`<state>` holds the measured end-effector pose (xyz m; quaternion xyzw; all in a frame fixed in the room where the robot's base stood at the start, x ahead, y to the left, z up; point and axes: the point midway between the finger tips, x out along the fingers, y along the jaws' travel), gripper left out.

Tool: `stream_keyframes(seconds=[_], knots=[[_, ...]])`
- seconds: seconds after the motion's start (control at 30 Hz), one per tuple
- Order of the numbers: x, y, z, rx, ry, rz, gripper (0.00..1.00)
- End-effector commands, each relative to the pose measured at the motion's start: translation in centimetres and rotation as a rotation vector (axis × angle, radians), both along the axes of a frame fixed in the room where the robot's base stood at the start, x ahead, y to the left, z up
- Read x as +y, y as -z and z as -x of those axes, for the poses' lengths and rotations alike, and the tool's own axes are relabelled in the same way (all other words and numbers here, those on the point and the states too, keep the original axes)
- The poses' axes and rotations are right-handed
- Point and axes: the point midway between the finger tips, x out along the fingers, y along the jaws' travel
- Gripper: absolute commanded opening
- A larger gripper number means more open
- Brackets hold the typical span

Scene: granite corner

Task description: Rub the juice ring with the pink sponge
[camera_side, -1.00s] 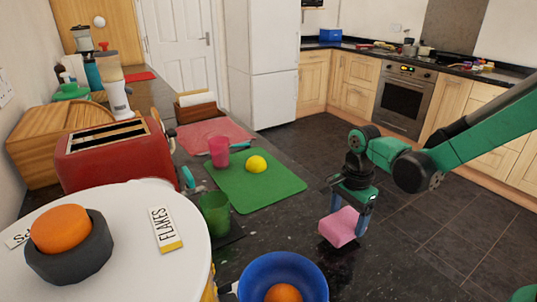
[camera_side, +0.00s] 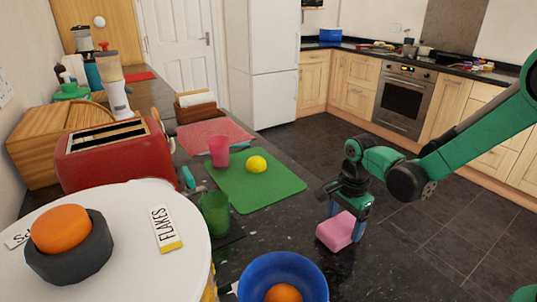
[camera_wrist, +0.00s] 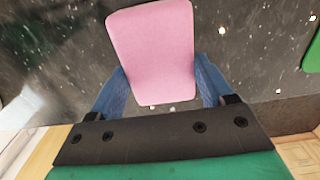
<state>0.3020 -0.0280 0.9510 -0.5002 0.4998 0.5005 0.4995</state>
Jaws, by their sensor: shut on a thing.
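The pink sponge (camera_side: 336,231) is between the blue fingers of my gripper (camera_side: 346,220), low at the dark granite counter near its right edge. In the wrist view the sponge (camera_wrist: 152,42) sits between the two fingers (camera_wrist: 160,92), which press on its sides. My gripper is shut on it. I cannot tell whether the sponge touches the counter or hovers just above it. No juice ring can be made out; the sponge and gripper may cover it.
A blue bowl (camera_side: 254,270) with an orange stands left of the sponge. The counter edge is close on the right.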

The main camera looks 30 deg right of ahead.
Motion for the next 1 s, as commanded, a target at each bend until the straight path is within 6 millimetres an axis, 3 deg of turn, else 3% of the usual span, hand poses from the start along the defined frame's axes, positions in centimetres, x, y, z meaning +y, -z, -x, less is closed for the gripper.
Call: stream_keyframes(seconds=[0.07,0.5,0.9,1.0], knots=[[0.0,0.4,0.3,0.000,0.000,0.000,0.24],[0.0,0.2,-3.7,-0.001,-0.001,0.000,0.24],[0.0,-0.1,0.3,0.000,0.000,0.000,0.24],[0.0,-0.3,0.4,0.000,0.000,0.000,0.24]])
